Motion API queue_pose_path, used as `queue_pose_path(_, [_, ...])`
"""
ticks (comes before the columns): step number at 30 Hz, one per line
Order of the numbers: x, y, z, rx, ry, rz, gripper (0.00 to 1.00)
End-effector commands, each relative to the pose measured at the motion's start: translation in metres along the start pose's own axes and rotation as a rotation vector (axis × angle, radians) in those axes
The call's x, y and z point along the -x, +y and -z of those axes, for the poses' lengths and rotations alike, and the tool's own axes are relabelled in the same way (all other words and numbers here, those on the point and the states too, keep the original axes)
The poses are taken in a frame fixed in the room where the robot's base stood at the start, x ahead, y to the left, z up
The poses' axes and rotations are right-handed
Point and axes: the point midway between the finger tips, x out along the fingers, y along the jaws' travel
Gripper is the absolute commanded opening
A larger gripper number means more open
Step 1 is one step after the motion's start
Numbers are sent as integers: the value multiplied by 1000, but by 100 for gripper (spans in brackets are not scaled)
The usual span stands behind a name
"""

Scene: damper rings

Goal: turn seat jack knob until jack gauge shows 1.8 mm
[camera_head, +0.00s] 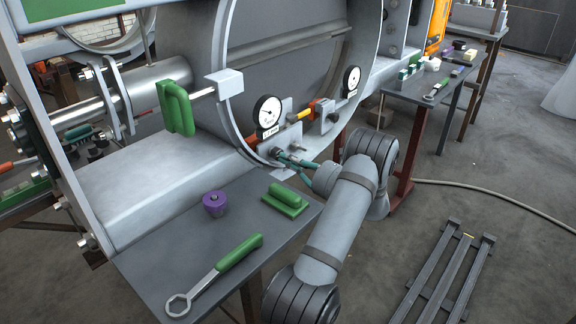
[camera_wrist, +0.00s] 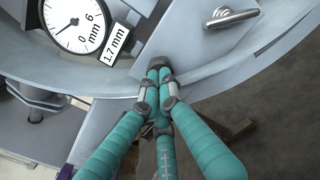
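The jack gauge (camera_wrist: 75,24) is a round white dial with a thin needle. A tag (camera_wrist: 116,44) beside it reads 1.7 mm. The left gauge (camera_head: 268,111) in the head view is this dial, with its tag too small to read there. My gripper (camera_wrist: 158,78) has teal fingers drawn together around a small dark knob (camera_wrist: 159,62) at the plate's lower edge. The fingertips hide most of the knob. In the head view my gripper (camera_head: 284,157) reaches the plate just below the left gauge.
A second gauge (camera_head: 351,80) and an orange-handled part (camera_head: 304,114) sit to the right on the ring. A metal fitting (camera_wrist: 232,16) protrudes beside the knob. The near bench (camera_head: 160,260) holds a green-handled wrench (camera_head: 215,275), a purple knob (camera_head: 215,204) and a green block (camera_head: 285,200).

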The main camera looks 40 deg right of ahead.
Motion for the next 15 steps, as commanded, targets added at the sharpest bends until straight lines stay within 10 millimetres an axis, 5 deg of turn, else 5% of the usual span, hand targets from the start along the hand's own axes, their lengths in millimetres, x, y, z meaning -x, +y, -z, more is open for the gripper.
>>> queue_pose_path(15, [0, -1, 4, 105, 0, -1, 0])
